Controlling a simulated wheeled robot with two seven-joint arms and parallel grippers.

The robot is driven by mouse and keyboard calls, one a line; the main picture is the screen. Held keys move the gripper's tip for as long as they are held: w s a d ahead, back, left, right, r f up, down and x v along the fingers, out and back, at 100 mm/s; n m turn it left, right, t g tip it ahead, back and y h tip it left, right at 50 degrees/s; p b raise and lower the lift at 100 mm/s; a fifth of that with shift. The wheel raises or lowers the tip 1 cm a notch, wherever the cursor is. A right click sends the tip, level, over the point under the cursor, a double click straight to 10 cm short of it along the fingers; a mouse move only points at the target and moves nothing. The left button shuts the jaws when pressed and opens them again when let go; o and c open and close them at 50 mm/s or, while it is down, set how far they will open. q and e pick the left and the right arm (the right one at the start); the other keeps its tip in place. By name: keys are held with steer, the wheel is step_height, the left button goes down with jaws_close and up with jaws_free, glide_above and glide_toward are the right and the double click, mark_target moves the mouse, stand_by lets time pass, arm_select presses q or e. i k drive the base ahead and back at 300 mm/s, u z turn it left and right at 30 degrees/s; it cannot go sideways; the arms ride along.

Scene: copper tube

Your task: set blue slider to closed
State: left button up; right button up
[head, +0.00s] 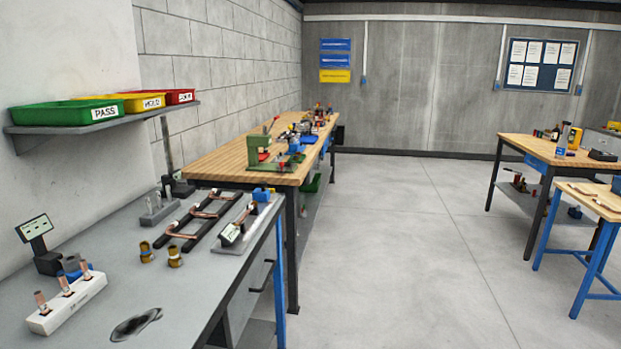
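No part labelled as the blue slider can be made out. A small blue part (262,194) sits at the far end of a grey fixture (232,238) near the right edge of the grey bench. The fixture also carries a copper tube and a small display. Other blue pieces (70,265) lie at the left of the bench, partly behind a white block. I cannot tell which blue part is the slider, or whether it is open or closed. Neither of my grippers is in view.
The grey bench (190,270) holds a white block (67,303) with copper pieces, brass fittings (175,257) and a black rack (200,222). A shelf above carries green, yellow and red trays (65,113). Wooden benches stand beyond and at right. The floor (420,250) between is clear.

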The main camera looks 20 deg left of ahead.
mark_target(262, 195)
steer(key=z, duration=0.7)
steer(key=i, duration=2.1)
steer(key=u, duration=0.95)
